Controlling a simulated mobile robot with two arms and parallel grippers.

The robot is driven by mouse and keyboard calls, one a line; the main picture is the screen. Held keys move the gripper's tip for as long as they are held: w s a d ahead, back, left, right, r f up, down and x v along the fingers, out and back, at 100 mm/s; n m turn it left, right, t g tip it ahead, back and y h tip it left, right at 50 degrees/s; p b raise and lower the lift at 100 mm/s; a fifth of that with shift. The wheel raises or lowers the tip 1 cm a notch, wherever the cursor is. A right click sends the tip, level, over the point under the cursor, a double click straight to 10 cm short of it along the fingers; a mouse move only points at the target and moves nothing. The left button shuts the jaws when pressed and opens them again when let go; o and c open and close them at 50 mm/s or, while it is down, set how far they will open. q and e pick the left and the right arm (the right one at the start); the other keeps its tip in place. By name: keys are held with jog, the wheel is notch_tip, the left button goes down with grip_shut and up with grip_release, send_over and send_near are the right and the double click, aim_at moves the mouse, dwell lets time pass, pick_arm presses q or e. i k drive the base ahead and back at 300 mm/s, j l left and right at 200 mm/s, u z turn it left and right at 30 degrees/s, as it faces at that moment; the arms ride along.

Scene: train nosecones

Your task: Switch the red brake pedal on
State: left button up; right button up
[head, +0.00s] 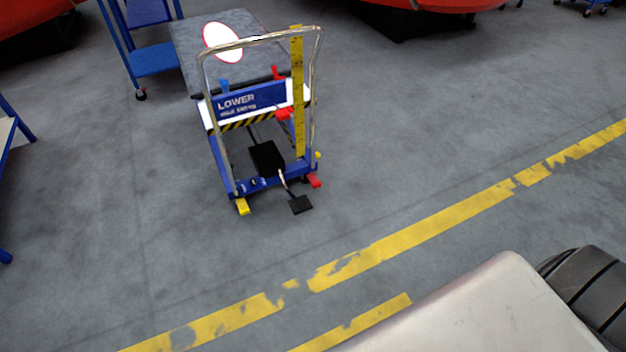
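A lift cart with a metal push handle (261,41) and a blue panel reading "LOWER" (251,101) stands ahead of me on the grey floor. At its base, a small red pedal (314,180) sticks out at the right corner, and a yellow pedal (242,206) sticks out at the left corner. A black foot pedal (300,204) lies between them, nearer to me. I cannot tell from here which position the red pedal is in. Neither of my grippers shows in this view.
A blue trolley (155,60) stands behind the cart at left, and another blue frame (12,130) is at the left edge. Large red bodies stand at the back. The floor (420,130) right of the cart is clear, crossed by yellow lines (420,235).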

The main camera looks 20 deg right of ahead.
aim_at(314, 181)
jog(key=i+l, duration=1.6)
jog(key=i, duration=0.2)
jog(key=l+z, duration=0.05)
